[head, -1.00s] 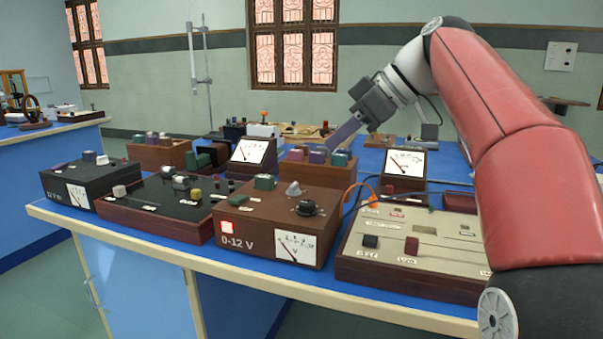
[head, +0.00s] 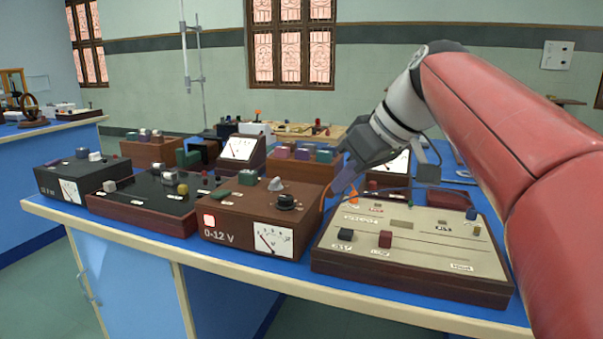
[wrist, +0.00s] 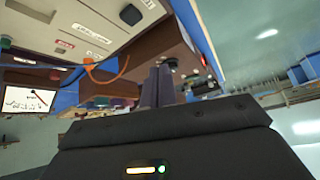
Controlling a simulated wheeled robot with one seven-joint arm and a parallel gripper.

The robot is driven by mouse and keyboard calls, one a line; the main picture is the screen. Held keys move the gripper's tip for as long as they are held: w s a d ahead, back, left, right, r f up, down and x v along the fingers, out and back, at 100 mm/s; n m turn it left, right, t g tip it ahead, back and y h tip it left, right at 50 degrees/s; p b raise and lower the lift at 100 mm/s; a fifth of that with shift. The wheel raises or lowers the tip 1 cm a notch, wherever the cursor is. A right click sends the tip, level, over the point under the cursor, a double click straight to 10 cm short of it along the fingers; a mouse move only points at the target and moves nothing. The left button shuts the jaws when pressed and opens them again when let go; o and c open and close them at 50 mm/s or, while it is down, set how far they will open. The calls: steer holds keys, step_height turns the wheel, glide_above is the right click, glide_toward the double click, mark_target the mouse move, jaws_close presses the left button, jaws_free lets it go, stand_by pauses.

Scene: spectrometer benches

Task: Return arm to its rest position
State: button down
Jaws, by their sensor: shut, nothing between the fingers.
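My gripper (head: 345,180) hangs at the end of my red and white arm in the head view, above the bench and close to the right side of the brown 0-12 V box (head: 232,226). Its fingers are together with nothing between them. In the wrist view the closed fingers (wrist: 157,88) point up from the dark gripper body, and the bench things appear tilted. I cannot tell whether the fingertips touch the orange lead behind them.
The blue bench (head: 290,276) is crowded. A cream-topped panel (head: 405,285) sits below and right of my gripper. A meter (head: 240,148), a black-topped panel (head: 140,200) and a dark box (head: 75,180) stand to the left. A thin stand (head: 186,60) rises behind.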

steer(key=s+d+f+m+h, duration=0.3)
steer(key=s+f, duration=0.6)
steer(key=f, duration=0.3)
steer(key=s+d+f+m+t+h, duration=0.1)
steer(key=s+d+f+m, duration=0.4)
steer(key=s+f, duration=0.5)
step_height(320, 180, down, 2)
steer(key=shift+s+d+f+m+h, duration=0.15)
steer(key=shift+f+m+h, duration=0.1)
steer(key=shift+m+h, duration=0.5)
